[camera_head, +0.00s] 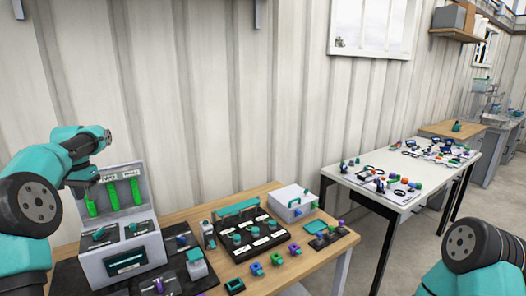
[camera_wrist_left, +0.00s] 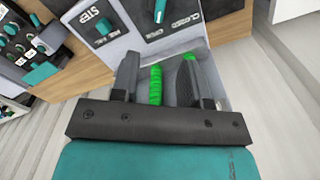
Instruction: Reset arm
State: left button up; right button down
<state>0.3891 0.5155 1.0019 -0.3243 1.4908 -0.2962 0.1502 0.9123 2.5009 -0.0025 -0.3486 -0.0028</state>
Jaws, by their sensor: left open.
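My left gripper (camera_wrist_left: 158,62) is open, its two dark fingers spread apart in the left wrist view. A green ribbed bar shows between and beyond the fingers, and I see no contact with it. In the head view my left arm comes in from the left, bent above the left side of a grey console (camera_head: 152,240).
A wooden table (camera_head: 190,213) carries the console, a black board with teal knobs (camera_head: 250,249), a white box with a teal handle (camera_head: 290,203) and several small coloured blocks. A white table (camera_head: 400,203) with scattered parts stands to the right. A ribbed wall is behind.

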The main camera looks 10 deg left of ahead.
aim_at(98, 230)
pick_arm(q)
notch_tip(98, 230, down, 14)
jog(key=shift+f, duration=0.15)
jog(key=shift+n, duration=0.9)
jog(key=shift+r, duration=3.5)
